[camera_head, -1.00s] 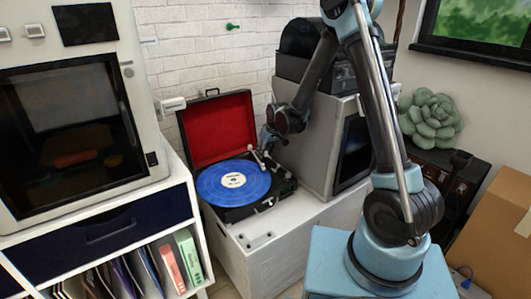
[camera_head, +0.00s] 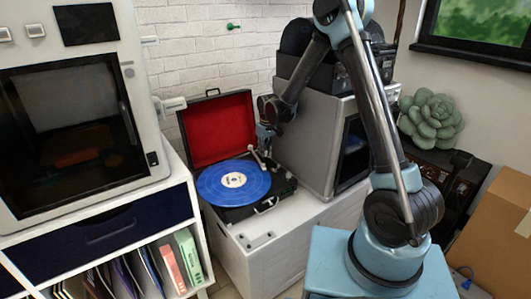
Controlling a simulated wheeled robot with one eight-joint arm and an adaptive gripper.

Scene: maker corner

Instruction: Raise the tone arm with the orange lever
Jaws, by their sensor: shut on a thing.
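The record player (camera_head: 232,208) stands open on a white cabinet, its red-lined lid (camera_head: 217,130) tilted up at the back. A blue record (camera_head: 215,184) with a pale label lies on its platter. The light tone arm (camera_head: 257,160) is at the record's right edge; I cannot tell whether its tip touches the record. My gripper (camera_head: 264,147) points down over the back right of the player, by the tone arm's base. It is shut at the lever's place; the orange lever itself is hidden or too small to make out.
A grey box-shaped machine (camera_head: 310,150) stands close to the right of the player. A large white machine (camera_head: 80,140) stands on the shelf unit at left. The cabinet top (camera_head: 262,238) in front of the player holds only small flat pieces.

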